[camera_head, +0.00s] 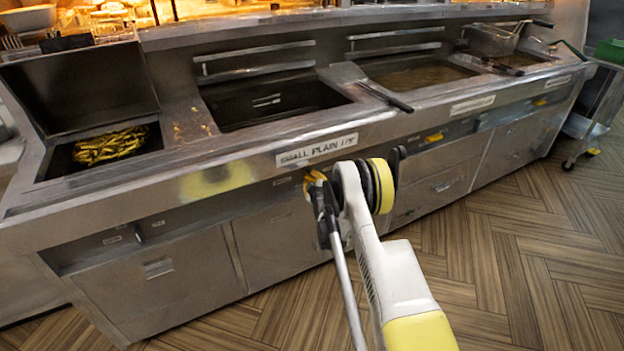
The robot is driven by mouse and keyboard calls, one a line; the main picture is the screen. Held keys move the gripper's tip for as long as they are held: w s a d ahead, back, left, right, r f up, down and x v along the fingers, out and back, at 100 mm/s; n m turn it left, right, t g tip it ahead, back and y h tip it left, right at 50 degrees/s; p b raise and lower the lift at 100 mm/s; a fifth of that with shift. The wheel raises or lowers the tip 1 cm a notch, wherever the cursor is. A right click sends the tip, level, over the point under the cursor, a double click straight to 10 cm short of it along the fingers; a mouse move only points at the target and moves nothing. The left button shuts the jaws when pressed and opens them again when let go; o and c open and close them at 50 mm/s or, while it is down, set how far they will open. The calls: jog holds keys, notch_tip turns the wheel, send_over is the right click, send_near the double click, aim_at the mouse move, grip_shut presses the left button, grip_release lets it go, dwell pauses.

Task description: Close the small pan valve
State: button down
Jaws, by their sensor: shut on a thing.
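The small pan valve is a yellow-orange handle (314,176) on the fryer's front panel, just below the label reading "SMALL PLAIN" (317,151). My gripper (320,188) is at the handle and shut on it. My wrist and gripper cover part of the handle, so its exact angle is hard to tell. The small pan (272,104) is the dark, open basin above and behind the label.
Other yellow handles sit to the right on the panel, one at mid-range (434,137) and one farther along (540,102). A basin of chips (110,146) is at left. A dark handle (384,97) crosses the counter. The wooden floor (530,240) at right is clear.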

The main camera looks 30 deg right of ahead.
jog(key=shift+a+f+n+t+h, duration=0.15)
jog(key=shift+n+t+h, duration=0.45)
jog(key=shift+n, duration=0.9)
jog(key=c, duration=1.3)
grip_release()
jog(key=shift+s, duration=0.1)
